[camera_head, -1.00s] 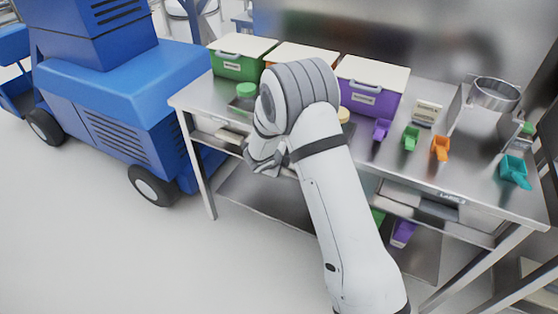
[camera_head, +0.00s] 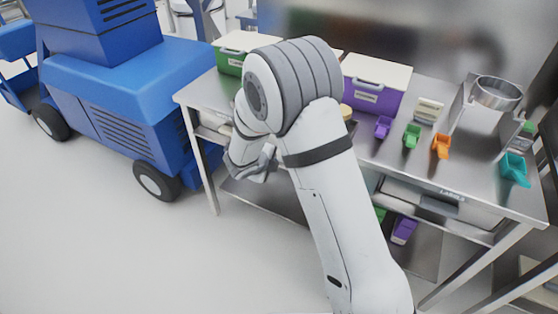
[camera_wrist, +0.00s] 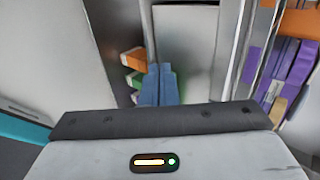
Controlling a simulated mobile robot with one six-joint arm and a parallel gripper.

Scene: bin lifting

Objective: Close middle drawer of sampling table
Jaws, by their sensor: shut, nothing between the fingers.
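The steel sampling table (camera_head: 330,128) stands across the middle and right of the head view. My arm covers the middle of its front, so the middle drawer is hidden there and I cannot tell how far it is open. A drawer at the right of the table (camera_head: 440,204) shows under the top. My gripper (camera_head: 262,168) is low at the table's front left, partly hidden by my wrist. In the wrist view its blue fingers (camera_wrist: 158,85) are together and empty, in front of pale panels. I cannot tell whether they touch anything.
Green (camera_head: 232,62) and purple (camera_head: 372,98) bins stand on the tabletop. Several coloured scoops and a metal bowl (camera_head: 496,94) are at the right. A blue wheeled machine (camera_head: 150,110) stands left of the table. The floor in front is clear.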

